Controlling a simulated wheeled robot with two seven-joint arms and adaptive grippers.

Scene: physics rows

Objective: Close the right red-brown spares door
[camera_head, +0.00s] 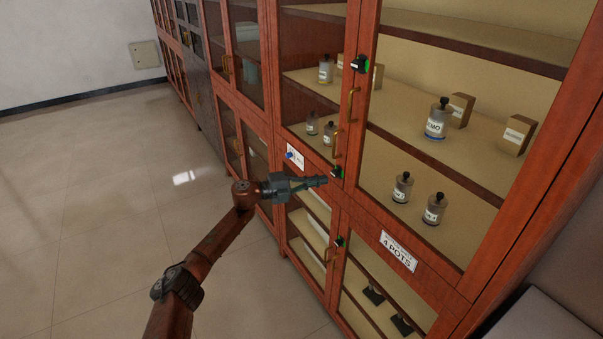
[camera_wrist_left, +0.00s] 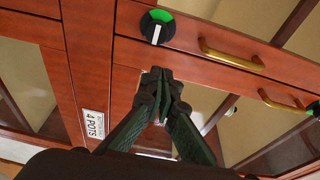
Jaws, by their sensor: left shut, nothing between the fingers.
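The tall red-brown cabinet (camera_head: 366,209) has glazed upper and lower doors. No label reading "spares" is legible, so I cannot tell which door it names. The upper right door (camera_head: 362,120) and the lower right door (camera_head: 340,275) look about flush with the frame, but a small gap cannot be ruled out. My left gripper (camera_head: 322,181) is shut and empty, in front of the rail between upper and lower doors. In the left wrist view its closed fingertips (camera_wrist_left: 162,76) are close to the red-brown wood; contact is unclear. My right gripper is out of view.
Black locks with green marks (camera_head: 359,63) and brass handles (camera_head: 335,144) sit on the door stiles. A white "4 POTS" label (camera_head: 398,251) is on the rail. Bottles (camera_head: 438,120) and boxes stand on shelves (camera_head: 460,165). The tiled floor (camera_head: 90,220) at left is clear.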

